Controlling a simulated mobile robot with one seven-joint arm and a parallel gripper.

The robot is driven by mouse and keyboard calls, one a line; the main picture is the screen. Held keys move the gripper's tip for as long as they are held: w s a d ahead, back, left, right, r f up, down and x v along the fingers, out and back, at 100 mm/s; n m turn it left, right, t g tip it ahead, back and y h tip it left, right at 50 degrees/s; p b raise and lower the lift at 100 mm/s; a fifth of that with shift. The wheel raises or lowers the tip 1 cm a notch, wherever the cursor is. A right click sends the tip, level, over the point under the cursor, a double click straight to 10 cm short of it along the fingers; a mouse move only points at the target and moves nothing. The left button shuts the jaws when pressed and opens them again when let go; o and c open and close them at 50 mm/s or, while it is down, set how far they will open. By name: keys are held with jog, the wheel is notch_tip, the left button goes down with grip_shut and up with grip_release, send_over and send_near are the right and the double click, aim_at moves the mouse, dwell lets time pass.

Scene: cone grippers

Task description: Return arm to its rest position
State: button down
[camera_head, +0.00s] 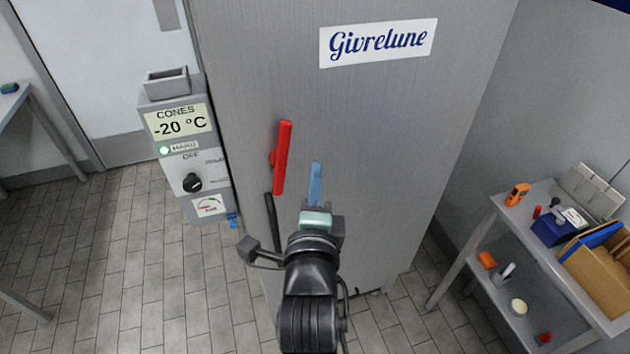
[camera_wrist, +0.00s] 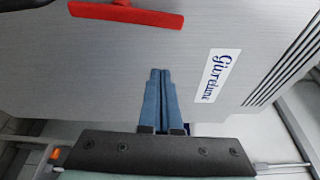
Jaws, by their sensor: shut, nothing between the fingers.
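My gripper (camera_head: 316,168) is in front of the grey freezer cabinet in the head view, its blue fingers pointing up and away. In the wrist view my gripper (camera_wrist: 160,74) has its two blue fingers together, with nothing between them. My dark arm reaches up from the bottom of the head view. The gripper is just right of the red door handle (camera_head: 283,158) and appears apart from it. The red handle also shows at the top left of the wrist view (camera_wrist: 140,14).
The freezer cabinet (camera_head: 400,120) bears a Givrelune label. A control box (camera_head: 186,150) reading -20 °C stands to its left. A shelf cart (camera_head: 465,245) with tools and a cardboard box stands at right. A table edge (camera_head: 14,104) shows at far left. Tiled floor (camera_head: 110,270) at left is clear.

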dwell(0.3)
jog(key=s+r+n+t, duration=0.4)
jog(key=r+n, duration=0.2)
jog(key=r, duration=1)
jog(key=s+r+n+t, duration=0.3)
jog(key=r+n, duration=0.4)
jog(key=r, duration=0.9)
jog(key=s+r+n+t, duration=0.2)
jog(key=s+r+n, duration=0.4)
jog(key=s+r, duration=0.2)
jog(key=shift+d+r+n+t, duration=0.3)
jog(key=shift+r+t, duration=0.1)
jog(key=shift+r, duration=0.2)
jog(key=c, duration=1.6)
grip_release()
